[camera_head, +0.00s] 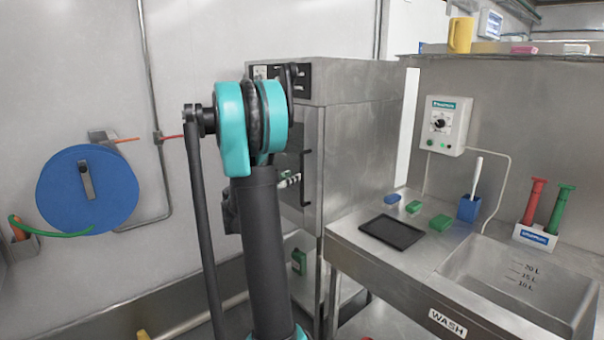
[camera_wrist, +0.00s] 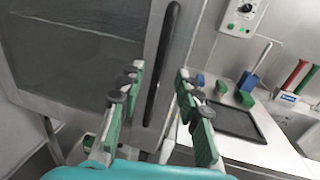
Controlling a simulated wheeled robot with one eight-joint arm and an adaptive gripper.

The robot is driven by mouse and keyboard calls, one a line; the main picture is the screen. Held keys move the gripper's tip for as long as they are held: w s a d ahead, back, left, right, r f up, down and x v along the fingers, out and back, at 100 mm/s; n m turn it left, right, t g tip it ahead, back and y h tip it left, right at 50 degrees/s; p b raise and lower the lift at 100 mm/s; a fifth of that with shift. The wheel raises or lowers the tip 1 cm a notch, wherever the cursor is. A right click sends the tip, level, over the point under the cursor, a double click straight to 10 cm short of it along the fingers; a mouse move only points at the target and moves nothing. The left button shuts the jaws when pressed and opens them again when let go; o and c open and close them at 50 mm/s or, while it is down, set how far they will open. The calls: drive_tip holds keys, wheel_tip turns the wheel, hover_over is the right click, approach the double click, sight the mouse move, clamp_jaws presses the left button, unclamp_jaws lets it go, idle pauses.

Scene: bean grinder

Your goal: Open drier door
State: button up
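The drier (camera_head: 365,140) is a tall steel cabinet in the middle of the head view. Its door (camera_head: 313,135) looks closed there. In the wrist view the door (camera_wrist: 75,50) shows a dark glass panel in a steel frame. A long black vertical handle (camera_wrist: 163,55) is on the door's right side; it also shows in the head view (camera_head: 304,165). My gripper (camera_wrist: 160,72) is open, with one green-padded finger on each side of the handle's line. I cannot tell whether the handle is between the pads in depth. My arm partly hides the gripper (camera_head: 290,181) in the head view.
A steel counter (camera_head: 350,233) with a black tray (camera_head: 392,232) and a sink (camera_head: 520,285) stands right of the drier. A control box (camera_head: 445,125) hangs on the wall above. A blue hose reel (camera_head: 87,200) is on the left wall. A green bottle (camera_head: 299,262) is low beneath the door.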

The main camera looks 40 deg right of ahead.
sight(301, 172)
drive_tip(key=x, duration=0.7)
drive_tip(key=shift+d, duration=0.15)
clamp_jaws()
